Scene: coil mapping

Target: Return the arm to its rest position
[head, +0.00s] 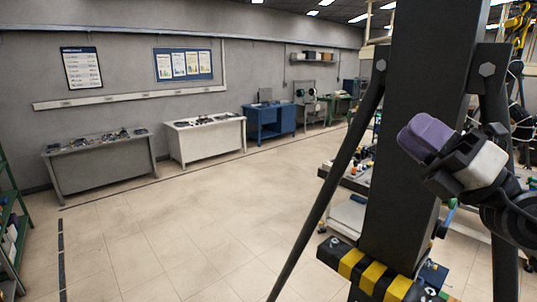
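My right gripper (436,150) is at the right of the head view, raised in front of a thick dark grey column (418,110). It points up and to the left. A purple block-like piece (425,136) is at its tip end, and a pale block-like piece (481,164) is on its body. I cannot tell whether the purple piece is held or is part of the gripper, and the finger gap is not clear. My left gripper is not in view.
Slanting dark struts (335,175) flank the column, with a yellow-black striped block (375,278) at its base. Workbenches stand along the far wall: grey (105,168), white (205,145) and blue (268,126). A green shelf (8,220) is at the left edge. The tiled floor (190,230) between is clear.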

